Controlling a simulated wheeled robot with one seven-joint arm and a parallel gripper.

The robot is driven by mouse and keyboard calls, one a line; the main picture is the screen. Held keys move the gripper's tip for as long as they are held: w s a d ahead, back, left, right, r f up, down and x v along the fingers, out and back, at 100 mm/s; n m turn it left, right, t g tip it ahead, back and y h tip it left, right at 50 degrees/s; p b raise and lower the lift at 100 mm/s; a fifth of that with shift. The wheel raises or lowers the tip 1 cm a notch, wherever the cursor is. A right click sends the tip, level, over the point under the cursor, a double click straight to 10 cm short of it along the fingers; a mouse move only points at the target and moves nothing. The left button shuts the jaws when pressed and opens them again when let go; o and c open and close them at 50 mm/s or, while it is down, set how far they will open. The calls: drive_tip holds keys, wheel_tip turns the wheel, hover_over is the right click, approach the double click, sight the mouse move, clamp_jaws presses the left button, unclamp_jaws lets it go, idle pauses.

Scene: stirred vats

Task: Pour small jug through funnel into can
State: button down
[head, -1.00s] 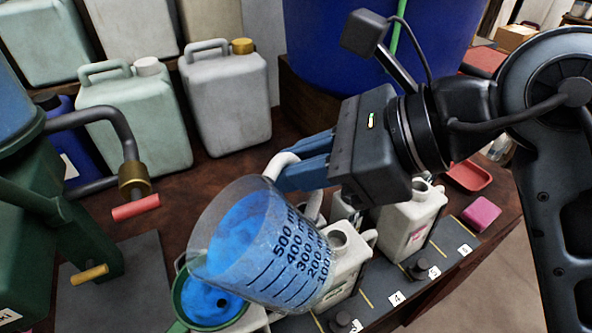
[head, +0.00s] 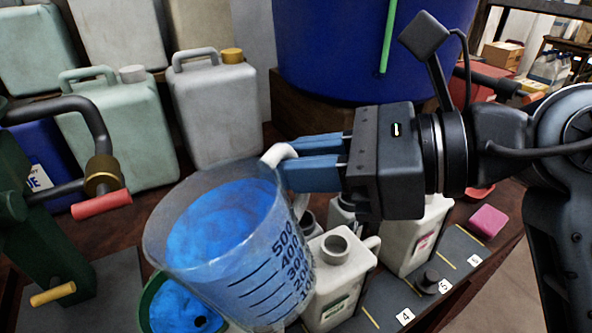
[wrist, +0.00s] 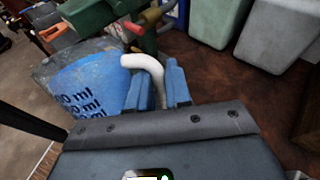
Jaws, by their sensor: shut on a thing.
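The small jug (head: 222,245) is clear, with black volume marks, and holds blue liquid. My gripper (head: 285,168) is shut on its white handle; the jug and handle also show in the wrist view (wrist: 85,92). The jug is slightly tilted, its mouth facing up and toward the camera. The green funnel (head: 148,300) is below the jug at the lower left, partly hidden by it, with blue liquid and a dark hole inside. The can under the funnel is hidden. A white open-necked can (head: 338,283) stands just right of the jug.
Another white can (head: 415,240) and a pink block (head: 487,221) stand to the right, by a numbered strip (head: 425,300). A pipe with a red-handled tap (head: 100,205) is at left. Large canisters (head: 215,110) and a blue vat (head: 370,50) stand behind.

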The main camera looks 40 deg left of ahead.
sight(309, 197)
drive_tip(key=shift+s+a+f+m+g+y+b, duration=0.15)
drive_tip(key=shift+f+y+b, duration=0.4)
drive_tip(key=shift+b, duration=0.65)
drive_tip(key=shift+a+f+m+g+y+b, duration=0.1)
drive_tip(key=shift+f+g+y+b, duration=0.15)
drive_tip(key=shift+f+y+b, duration=0.6)
drive_tip(key=shift+s+a+f+m+g+y+b, duration=0.1)
drive_tip(key=shift+f+m+g+b, duration=0.2)
drive_tip(key=shift+b, duration=1.2)
drive_tip(key=shift+d+r+n+p, duration=0.1)
drive_tip(key=shift+r+n+p, duration=0.15)
drive_tip(key=shift+r+p, duration=0.6)
drive_tip(key=shift+r+b, duration=0.3)
drive_tip(key=shift+r, duration=0.05)
drive_tip(key=shift+w, duration=0.1)
